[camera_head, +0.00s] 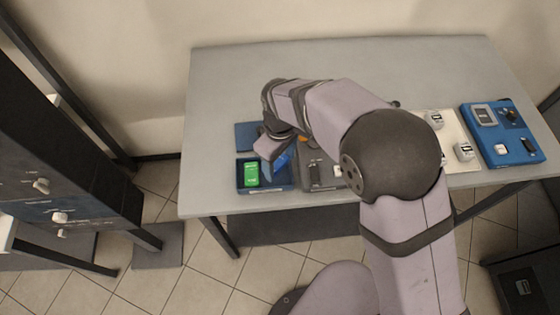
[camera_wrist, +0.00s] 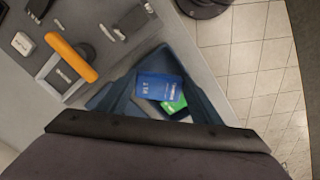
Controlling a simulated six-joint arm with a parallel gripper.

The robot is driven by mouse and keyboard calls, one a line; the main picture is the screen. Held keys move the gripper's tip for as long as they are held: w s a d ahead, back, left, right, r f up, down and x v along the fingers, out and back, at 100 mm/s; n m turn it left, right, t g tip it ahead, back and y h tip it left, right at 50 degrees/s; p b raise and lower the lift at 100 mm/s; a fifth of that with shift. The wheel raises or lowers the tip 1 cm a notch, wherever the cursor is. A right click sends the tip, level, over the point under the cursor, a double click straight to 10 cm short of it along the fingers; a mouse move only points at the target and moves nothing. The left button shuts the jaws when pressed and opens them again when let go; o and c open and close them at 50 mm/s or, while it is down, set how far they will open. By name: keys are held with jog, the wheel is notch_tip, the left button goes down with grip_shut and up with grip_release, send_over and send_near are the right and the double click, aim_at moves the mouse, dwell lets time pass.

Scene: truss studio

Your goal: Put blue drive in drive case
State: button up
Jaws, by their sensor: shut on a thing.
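The drive case (camera_head: 246,136) is a dark blue box with its lid folded open, on the left front of the table. A green drive (camera_head: 251,174) lies in its left part and shows partly in the wrist view (camera_wrist: 176,105). My gripper (camera_head: 277,156) is over the right part of the case, shut on the blue drive (camera_head: 282,161). In the wrist view the blue drive (camera_wrist: 158,88) is between the fingertips and overlaps the green one. It looks tilted in the head view. Whether it touches the case floor cannot be told.
Further right are a white panel (camera_head: 451,128) and a blue panel (camera_head: 487,150) with small devices. The table's back left is clear. The front edge is close to the case.

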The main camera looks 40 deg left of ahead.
aim_at(280, 165)
jog(key=shift+f, duration=0.7)
jog(key=shift+f, duration=0.35)
jog(key=o, duration=1.3)
jog(key=shift+c, duration=0.2)
jog(key=shift+r, duration=0.1)
notch_tip(280, 165, up, 12)
jog(key=b, duration=0.2)
jog(key=shift+r+b, duration=0.25)
jog(key=shift+b, duration=0.05)
